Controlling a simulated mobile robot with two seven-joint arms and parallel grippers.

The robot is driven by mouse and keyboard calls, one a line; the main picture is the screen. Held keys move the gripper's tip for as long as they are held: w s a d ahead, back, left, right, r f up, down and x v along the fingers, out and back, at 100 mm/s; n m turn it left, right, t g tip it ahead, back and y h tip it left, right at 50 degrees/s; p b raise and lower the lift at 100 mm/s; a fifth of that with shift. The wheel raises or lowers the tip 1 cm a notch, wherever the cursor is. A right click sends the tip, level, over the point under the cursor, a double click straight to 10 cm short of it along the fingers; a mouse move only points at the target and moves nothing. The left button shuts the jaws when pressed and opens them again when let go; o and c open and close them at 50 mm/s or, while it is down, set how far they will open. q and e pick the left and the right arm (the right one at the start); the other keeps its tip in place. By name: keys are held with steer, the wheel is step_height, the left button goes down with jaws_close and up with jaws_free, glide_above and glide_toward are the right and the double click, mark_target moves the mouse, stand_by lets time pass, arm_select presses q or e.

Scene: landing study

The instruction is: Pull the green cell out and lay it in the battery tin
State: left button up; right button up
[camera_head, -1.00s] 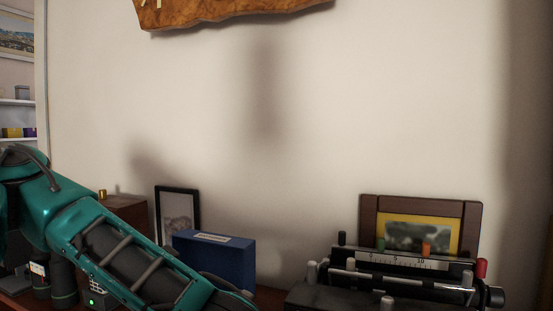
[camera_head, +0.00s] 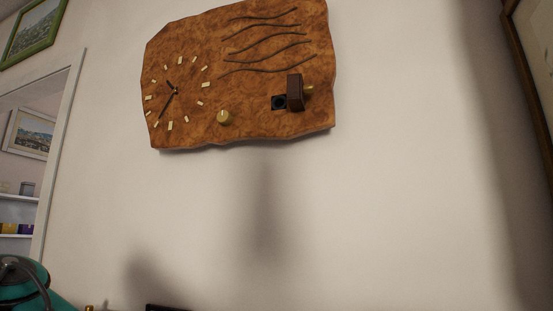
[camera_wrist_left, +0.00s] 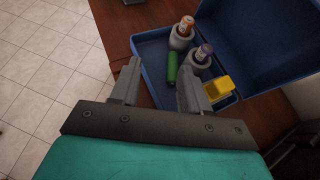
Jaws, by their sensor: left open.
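In the head view, the burl-wood wall clock (camera_head: 190,50) has a small dark square opening (camera_head: 279,102) beside a brown flap (camera_head: 295,92). My right gripper is not in view.
The tin also holds two pale bottles, one orange-topped (camera_wrist_left: 181,33) and one purple-topped (camera_wrist_left: 199,58), and a yellow block (camera_wrist_left: 217,89). Its blue lid (camera_wrist_left: 265,40) stands open at the right. Tiled floor (camera_wrist_left: 45,55) shows left. A brass knob (camera_head: 223,117) sits on the clock.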

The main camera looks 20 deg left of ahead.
arm_select(q)
steer(key=p+v, duration=0.1)
steer(key=v, duration=1)
steer(key=shift+d+r, duration=0.15)
steer(key=shift+d, duration=0.25)
steer(key=shift+s, duration=0.15)
